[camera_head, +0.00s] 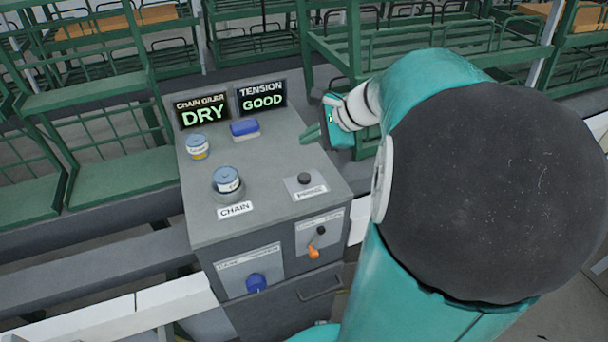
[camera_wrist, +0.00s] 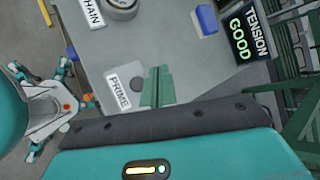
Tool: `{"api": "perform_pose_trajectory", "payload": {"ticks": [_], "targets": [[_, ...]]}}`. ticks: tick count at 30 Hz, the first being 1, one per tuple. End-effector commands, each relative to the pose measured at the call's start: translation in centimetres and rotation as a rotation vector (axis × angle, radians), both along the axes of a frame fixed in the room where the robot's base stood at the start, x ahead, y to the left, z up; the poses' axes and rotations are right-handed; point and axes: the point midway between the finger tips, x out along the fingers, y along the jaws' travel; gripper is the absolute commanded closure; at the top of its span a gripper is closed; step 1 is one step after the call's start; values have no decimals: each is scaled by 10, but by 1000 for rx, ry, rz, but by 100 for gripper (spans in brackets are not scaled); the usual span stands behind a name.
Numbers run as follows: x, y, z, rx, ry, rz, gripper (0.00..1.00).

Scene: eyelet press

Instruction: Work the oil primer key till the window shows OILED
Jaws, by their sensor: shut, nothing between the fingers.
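The oil primer key is a dark round button (camera_head: 304,179) on a light plate labelled PRIME, on the grey cabinet top (camera_head: 262,150). In the wrist view the PRIME label (camera_wrist: 119,91) shows left of my fingers, and part of the key (camera_wrist: 137,84) shows close beside them. The left window (camera_head: 202,112) reads CHAIN OILER DRY in green letters. My gripper (camera_head: 310,134) is shut and empty, at the cabinet's right edge, above and behind the key in the head view. Its green fingertips also show in the wrist view (camera_wrist: 160,72). They look apart from the key.
A second window (camera_head: 262,97) reads TENSION GOOD. A blue-lidded jar (camera_head: 197,147), a blue and white block (camera_head: 244,128) and a blue-capped container (camera_head: 227,181) by the CHAIN label stand on top. The front has a blue knob (camera_head: 256,283) and an orange-handled crank (camera_head: 313,252). Green racks stand behind.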

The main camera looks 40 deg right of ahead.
Motion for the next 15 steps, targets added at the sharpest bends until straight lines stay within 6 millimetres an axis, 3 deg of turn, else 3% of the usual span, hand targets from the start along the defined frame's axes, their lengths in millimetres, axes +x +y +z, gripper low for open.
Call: {"api": "perform_pose_trajectory", "payload": {"ticks": [15], "targets": [[1, 0, -64, 3, 3, -3, 100]]}}
